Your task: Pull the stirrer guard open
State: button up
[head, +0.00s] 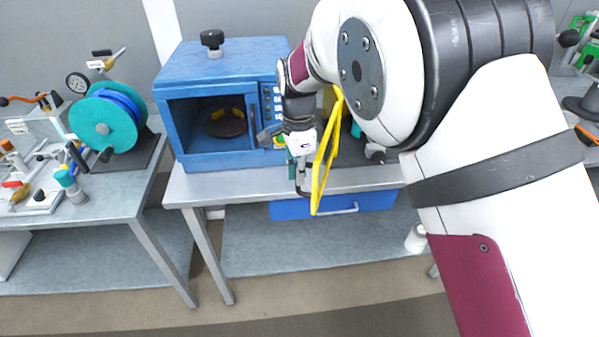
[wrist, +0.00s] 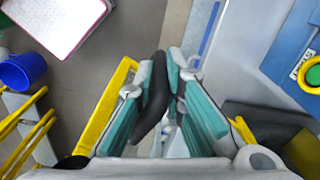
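The stirrer guard (head: 324,165) is a yellow frame. In the head view it shows nearly edge-on and stands out past the bench's front edge, beside my gripper (head: 301,178). In the wrist view, my gripper (wrist: 161,85) has its teal-padded fingers closed in on a dark curved handle (wrist: 154,95), which lies between the tips and appears held. The handle's join to the guard is not clear. The stirrer behind the guard is mostly hidden by my arm in the head view.
A blue oven (head: 222,140) with a dark opening stands left of my gripper on the bench. A blue drawer (head: 335,207) is under the bench top. Another bench with a teal reel (head: 103,122) is at left. The floor in front is clear. The wrist view shows a blue bucket (wrist: 22,71).

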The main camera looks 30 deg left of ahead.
jog(key=o, duration=0.4)
jog(key=shift+w, duration=0.1)
notch_tip(320, 180, up, 12)
jog(key=shift+r, duration=0.1)
dwell(0.5)
